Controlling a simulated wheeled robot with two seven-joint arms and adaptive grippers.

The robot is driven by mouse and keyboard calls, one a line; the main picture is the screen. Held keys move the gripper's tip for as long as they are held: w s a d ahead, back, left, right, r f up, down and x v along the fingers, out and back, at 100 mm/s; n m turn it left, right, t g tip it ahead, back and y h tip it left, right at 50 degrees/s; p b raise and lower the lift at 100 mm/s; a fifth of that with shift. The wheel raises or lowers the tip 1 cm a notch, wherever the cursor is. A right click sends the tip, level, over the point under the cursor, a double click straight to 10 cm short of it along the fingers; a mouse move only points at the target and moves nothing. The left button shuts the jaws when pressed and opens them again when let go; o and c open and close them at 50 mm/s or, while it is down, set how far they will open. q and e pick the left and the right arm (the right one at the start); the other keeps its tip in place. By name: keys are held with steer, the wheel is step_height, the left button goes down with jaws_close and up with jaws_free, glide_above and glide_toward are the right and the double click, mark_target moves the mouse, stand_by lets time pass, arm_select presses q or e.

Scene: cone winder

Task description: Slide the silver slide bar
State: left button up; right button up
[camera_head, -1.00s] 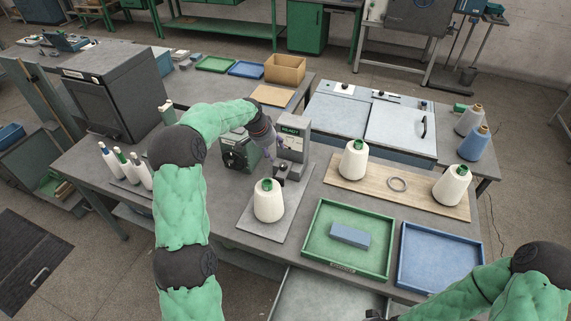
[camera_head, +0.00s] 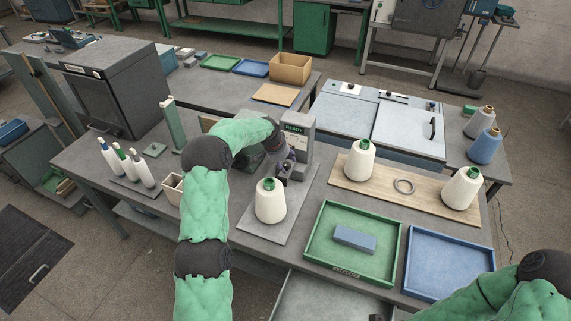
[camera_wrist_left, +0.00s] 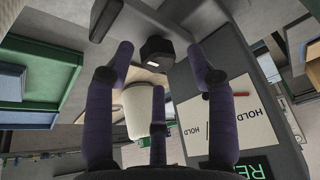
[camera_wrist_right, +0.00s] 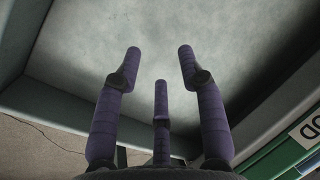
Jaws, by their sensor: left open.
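The grey winder (camera_head: 299,130) with a green-lit READY display stands at the middle of the bench. My left gripper (camera_head: 284,152) is at its front face, partly hidden by my arm. In the left wrist view the fingers of my left gripper (camera_wrist_left: 160,60) are open and spread, with nothing clearly between them. A black block (camera_wrist_left: 157,52) shows beyond the fingertips, and a white HOLD label (camera_wrist_left: 258,115) is on the winder's face beside the right finger. I cannot tell the silver slide bar for sure. My right gripper (camera_wrist_right: 160,62) is open and empty over a grey open drawer (camera_wrist_right: 225,30).
A white cone (camera_head: 270,203) stands on the winder's base plate, close to my left gripper. A green tray (camera_head: 318,245) holds a blue-grey block (camera_head: 354,239); a blue tray (camera_head: 440,282) is empty.

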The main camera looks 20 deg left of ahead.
arm_select(q)
steer(key=shift+w+d+f, duration=0.1)
steer(key=shift+w+f, duration=0.15)
steer(key=shift+f, duration=0.35)
